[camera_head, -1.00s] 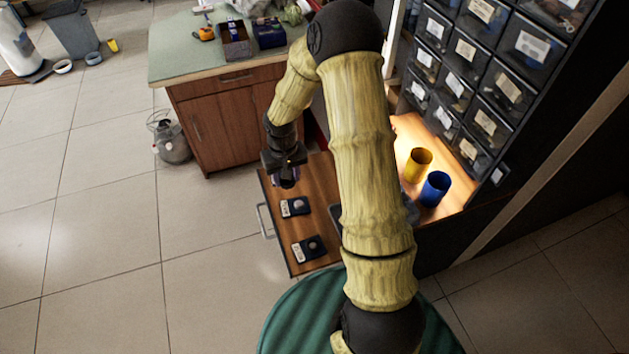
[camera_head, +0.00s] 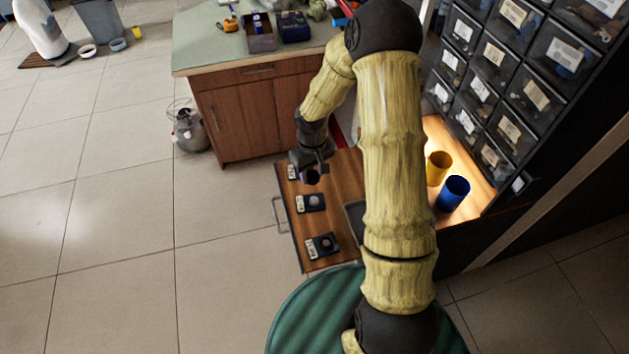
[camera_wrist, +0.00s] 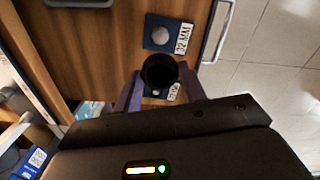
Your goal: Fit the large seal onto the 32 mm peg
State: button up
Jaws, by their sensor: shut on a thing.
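My gripper (camera_wrist: 160,88) is shut on the large seal (camera_wrist: 159,70), a black round ring between the two purple fingertips. In the head view my gripper (camera_head: 312,176) is above the far end of the drawer, and the seal is hard to make out there. The 32 mm peg (camera_wrist: 161,35) is a pale grey disc on a dark plate labelled "32 MM"; it is just beyond the seal in the wrist view. It appears to be the middle plate's peg (camera_head: 314,202) in the head view. The seal is apart from this peg and covers part of another plate.
The open wooden drawer (camera_head: 345,180) also holds a near plate (camera_head: 322,246) and a far plate (camera_head: 292,172). A drawer handle (camera_head: 279,214) is at its left edge. Yellow (camera_head: 438,167) and blue (camera_head: 453,192) cups stand right. A workbench (camera_head: 215,50) is behind.

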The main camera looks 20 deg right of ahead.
aim_at(314, 181)
jog(key=n, duration=0.6)
jog(key=s+f+n, duration=0.1)
jog(key=n, duration=0.2)
jog(key=shift+n, duration=0.4)
jog(key=n, duration=0.4)
jog(key=shift+s+f+n+p, duration=0.2)
jog(key=shift+f+n+p, duration=0.1)
jog(key=shift+p, duration=0.1)
jog(key=n, duration=0.6)
jog(key=shift+s+f, duration=0.25)
jog(key=shift+f, duration=0.05)
jog(key=shift+f, duration=0.1)
notch_tip(314, 181, down, 6)
jog(key=b, duration=0.5)
jog(key=shift+p, duration=0.4)
jog(key=shift+r+p, duration=1.05)
jog(key=shift+p, duration=0.05)
dwell(0.8)
jog(key=shift+f+b, duration=0.65)
jog(key=shift+f, duration=0.55)
dwell(0.6)
